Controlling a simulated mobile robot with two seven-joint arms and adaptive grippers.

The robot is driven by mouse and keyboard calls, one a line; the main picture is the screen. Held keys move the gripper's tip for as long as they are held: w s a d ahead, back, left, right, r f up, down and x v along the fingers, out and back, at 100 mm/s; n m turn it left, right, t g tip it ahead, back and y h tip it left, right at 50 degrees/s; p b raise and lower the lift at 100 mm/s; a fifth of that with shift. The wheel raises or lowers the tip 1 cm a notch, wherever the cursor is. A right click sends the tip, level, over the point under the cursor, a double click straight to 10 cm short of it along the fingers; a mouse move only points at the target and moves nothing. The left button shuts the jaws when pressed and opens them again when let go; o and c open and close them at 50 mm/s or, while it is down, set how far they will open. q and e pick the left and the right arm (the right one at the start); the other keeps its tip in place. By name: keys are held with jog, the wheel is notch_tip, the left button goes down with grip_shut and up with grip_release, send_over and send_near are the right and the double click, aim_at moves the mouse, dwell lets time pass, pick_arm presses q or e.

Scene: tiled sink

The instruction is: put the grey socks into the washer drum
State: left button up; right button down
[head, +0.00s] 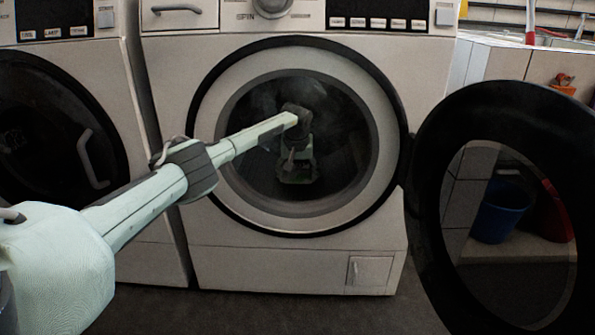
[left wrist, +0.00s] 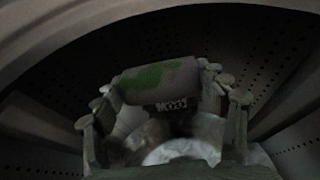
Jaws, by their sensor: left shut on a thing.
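My left arm reaches through the round opening of the washer (head: 218,262) and my left gripper (head: 297,175) is inside the dark washer drum (head: 345,150). In the left wrist view, the gripper (left wrist: 165,105) is shut on a rolled grey bundle with a green patch, the grey socks (left wrist: 158,80). The socks are between the fingers, with the perforated drum wall (left wrist: 270,60) around them. In the head view the socks are too dark to make out clearly. My right gripper is not in view.
The washer door (head: 430,170) stands open to the right. A second washer (head: 95,220) with a closed dark door is at the left. A blue bucket (head: 500,212) and a red object show through the door's glass. The opening's rim surrounds my forearm.

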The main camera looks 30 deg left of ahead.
pick_arm(q)
jog(key=shift+f, duration=1.15)
jog(key=o, duration=1.2)
jog(key=shift+o, duration=0.2)
jog(key=shift+r, duration=0.1)
jog(key=v, duration=0.6)
jog(key=shift+s+r, duration=0.1)
jog(key=shift+r, duration=0.2)
jog(key=shift+s+d+r, duration=0.15)
jog(key=shift+s+r, duration=0.05)
jog(key=shift+r, duration=0.15)
